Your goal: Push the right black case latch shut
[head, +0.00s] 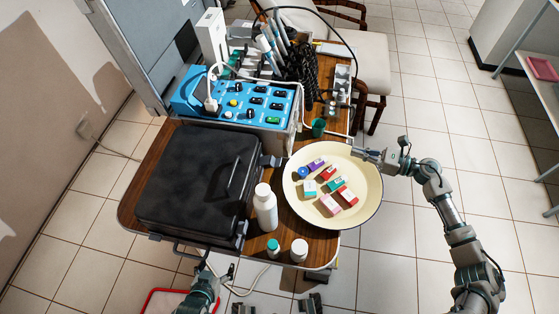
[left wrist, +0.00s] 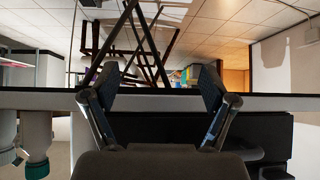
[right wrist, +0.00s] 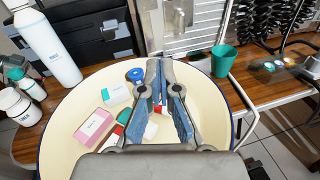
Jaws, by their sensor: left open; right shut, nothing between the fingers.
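The black case (head: 195,180) lies with its lid down at the left of the table. A grey latch-like part (head: 270,161) sticks out at its right side; whether it is fastened I cannot tell. In the right wrist view the case (right wrist: 75,25) shows a similar grey part (right wrist: 110,28). My left gripper (head: 218,275) is open and empty, near the table's front edge, below the case; in the left wrist view its fingers (left wrist: 153,95) stand apart. My right gripper (head: 362,154) is shut and empty over the cream bowl's right rim; its fingers also show in the right wrist view (right wrist: 163,80).
The cream bowl (head: 358,207) holds several small boxes. A blue control unit (head: 245,103) and a green cup (head: 318,127) stand behind.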

